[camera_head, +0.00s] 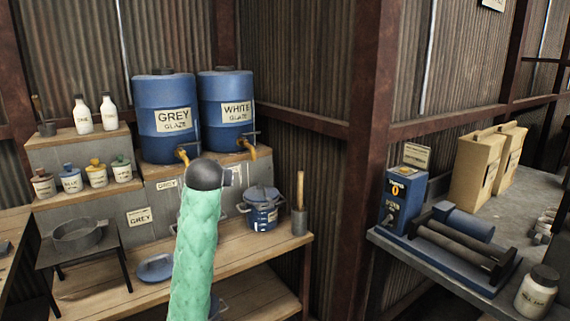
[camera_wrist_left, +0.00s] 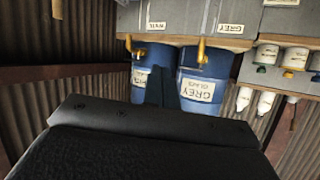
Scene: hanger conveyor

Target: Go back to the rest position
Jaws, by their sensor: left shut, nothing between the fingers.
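My left arm rises in a green sleeve in the head view and ends in a dark rounded wrist, in front of the glaze shelf. My left gripper (camera_wrist_left: 162,88) shows in the left wrist view as a dark narrow shape against the blue drums; it is shut and empty. In the head view its fingers are mostly hidden behind the wrist. The left wrist view is upside down. My right gripper is in neither view.
Blue drums marked grey glaze (camera_head: 167,120) and white glaze (camera_head: 226,108) stand on the raised shelf behind my arm. A lidded blue pot (camera_head: 262,212) sits on the wooden bench (camera_head: 115,285). A steel post (camera_head: 368,150) separates this from the right table (camera_head: 440,275).

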